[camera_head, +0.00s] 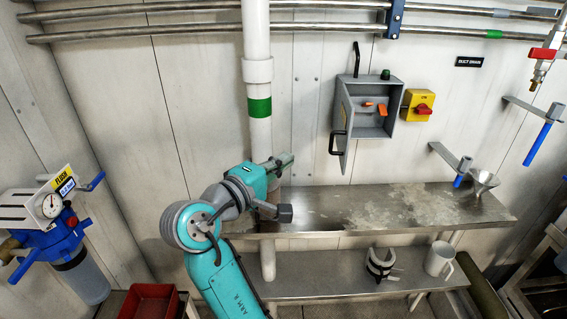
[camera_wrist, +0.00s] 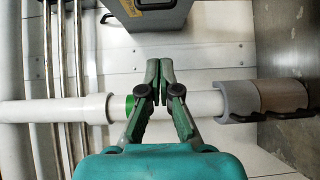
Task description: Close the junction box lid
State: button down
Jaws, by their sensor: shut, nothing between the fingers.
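The grey junction box (camera_head: 378,124) is mounted on the wall right of the white pipe. Its lid (camera_head: 344,116) stands open, swung out at the box's left side, with a black handle (camera_head: 338,143) on it. Orange levers (camera_head: 375,106) show inside. My gripper (camera_head: 288,159) is shut and empty, in front of the wall left of the lid and apart from it. In the wrist view, my shut fingers (camera_wrist: 160,68) point toward a grey body with a yellow label (camera_wrist: 150,10) at the top edge; whether this is lid or box is unclear.
The white vertical pipe (camera_head: 258,70) stands close behind my arm. A metal shelf (camera_head: 330,212) runs below the box. A yellow switch with red knob (camera_head: 420,106) sits right of it. A mug (camera_head: 438,262) stands on the lower shelf. Open space lies before the box.

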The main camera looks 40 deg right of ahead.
jog(key=d, duration=1)
jog(key=shift+s+d+f, duration=0.1)
